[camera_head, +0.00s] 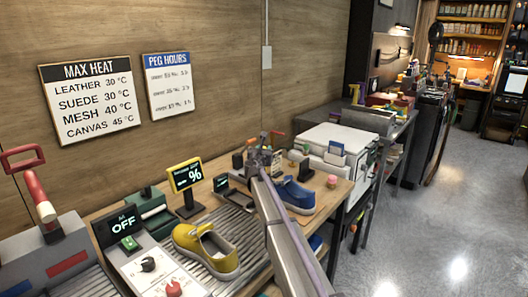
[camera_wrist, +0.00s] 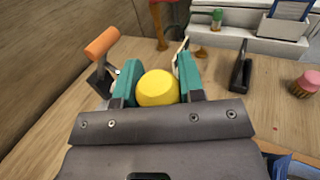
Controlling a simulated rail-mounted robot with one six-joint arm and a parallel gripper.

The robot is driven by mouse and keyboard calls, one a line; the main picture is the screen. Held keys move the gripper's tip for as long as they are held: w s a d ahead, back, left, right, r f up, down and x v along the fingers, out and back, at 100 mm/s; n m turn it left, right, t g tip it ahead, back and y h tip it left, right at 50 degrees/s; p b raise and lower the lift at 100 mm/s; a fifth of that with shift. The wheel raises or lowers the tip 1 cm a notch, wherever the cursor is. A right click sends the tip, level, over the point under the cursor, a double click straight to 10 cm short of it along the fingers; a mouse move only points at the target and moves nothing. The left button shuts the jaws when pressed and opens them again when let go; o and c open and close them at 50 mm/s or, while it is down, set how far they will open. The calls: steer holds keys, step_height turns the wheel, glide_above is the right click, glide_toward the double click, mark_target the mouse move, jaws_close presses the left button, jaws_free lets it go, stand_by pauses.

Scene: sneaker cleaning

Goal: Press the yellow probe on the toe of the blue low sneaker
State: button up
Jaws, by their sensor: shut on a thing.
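The blue low sneaker (camera_head: 298,196) rests on the wooden bench, just right of my arm in the head view; my arm covers part of it. A sliver of blue (camera_wrist: 292,166) at the lower right corner of the wrist view looks like the same sneaker. My gripper (camera_wrist: 156,76) has teal fingers shut on the rounded yellow probe (camera_wrist: 157,88), which sits between them. The fingers are above the bench, apart from the sneaker, which lies to their lower right in the wrist view. In the head view the probe cannot be made out.
A yellow slip-on (camera_head: 205,248) sits on the ribbed rollers. A display reading "-- %" (camera_head: 187,177) and a control box marked OFF (camera_head: 126,224) stand nearby.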

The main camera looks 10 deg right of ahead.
steer(key=shift+f+b, duration=0.4)
stand_by(1.1)
step_height(320, 180, up, 7)
steer(key=p, duration=0.7)
steer(key=shift+r, duration=0.1)
stand_by(1.3)
